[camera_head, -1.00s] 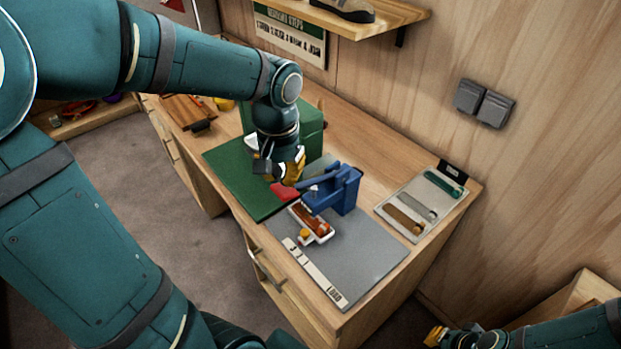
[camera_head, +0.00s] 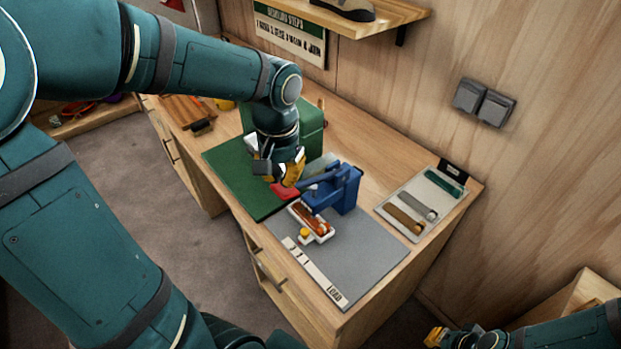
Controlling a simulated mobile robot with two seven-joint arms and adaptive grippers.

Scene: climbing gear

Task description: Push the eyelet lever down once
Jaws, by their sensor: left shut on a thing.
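The blue eyelet press (camera_head: 343,190) stands on the grey mat. Its blue lever arm (camera_head: 318,182) reaches left toward a red grip (camera_head: 284,191). My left gripper (camera_head: 289,182), with yellow fingers, is shut at the lever's red grip end, over the edge of the green mat. The fingers hide part of the grip and the contact. A white holder with a red-brown piece (camera_head: 312,221) sits in front of the press. My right gripper (camera_head: 435,337) is at the bottom right, low and away from the bench; its fingers are too small to read.
The grey mat (camera_head: 365,255) has a label strip along its front. A tray (camera_head: 408,222) with several strips lies at the right. A green box (camera_head: 312,132) stands behind my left gripper. A wooden shelf (camera_head: 385,22) hangs above. The front right of the grey mat is clear.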

